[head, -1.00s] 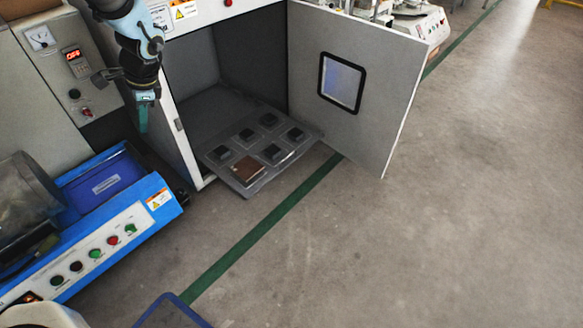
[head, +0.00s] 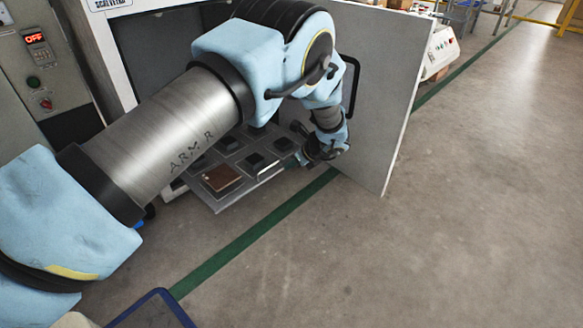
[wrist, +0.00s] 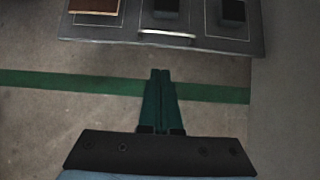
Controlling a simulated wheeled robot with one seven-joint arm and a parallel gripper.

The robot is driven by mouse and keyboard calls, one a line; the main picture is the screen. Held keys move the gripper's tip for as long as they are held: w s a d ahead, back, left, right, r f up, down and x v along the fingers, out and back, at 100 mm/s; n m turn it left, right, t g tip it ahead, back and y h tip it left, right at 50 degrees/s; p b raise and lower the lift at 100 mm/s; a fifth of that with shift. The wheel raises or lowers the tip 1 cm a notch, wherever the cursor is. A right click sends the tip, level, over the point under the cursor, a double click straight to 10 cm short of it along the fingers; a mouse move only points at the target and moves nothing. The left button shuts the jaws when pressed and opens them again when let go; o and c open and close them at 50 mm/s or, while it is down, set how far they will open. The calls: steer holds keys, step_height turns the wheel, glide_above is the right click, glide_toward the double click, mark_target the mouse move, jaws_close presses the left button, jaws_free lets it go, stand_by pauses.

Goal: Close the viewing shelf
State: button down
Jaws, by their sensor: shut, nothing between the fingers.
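The viewing shelf (head: 252,181) is a grey sliding tray that sticks out of the open cabinet. It carries a brown tile (head: 221,179) and several dark square blocks. In the wrist view the shelf's front part (wrist: 225,45) spans the top, with a pale bar handle (wrist: 167,34) on its front edge. My gripper (wrist: 160,72) is shut and empty, its green fingers together, pointing at the shelf front just short of the handle in the picture. In the head view my gripper (head: 303,156) is at the shelf's right front side; its fingers are hard to make out. My arm hides much of the cabinet.
The cabinet door (head: 375,120) stands open to the right of the shelf, close to my gripper. A control panel (head: 38,70) is at the left. A green floor line (head: 245,240) runs in front of the shelf. The floor (head: 450,230) at the right is clear.

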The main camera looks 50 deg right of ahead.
steer(key=w+f+b, duration=0.5)
steer(key=w+f, duration=0.1)
steer(key=w, duration=0.2)
steer(key=shift+w+d+f, duration=0.15)
steer(key=shift+w+d, duration=0.05)
steer(key=shift+w, duration=0.05)
steer(key=shift+w, duration=0.15)
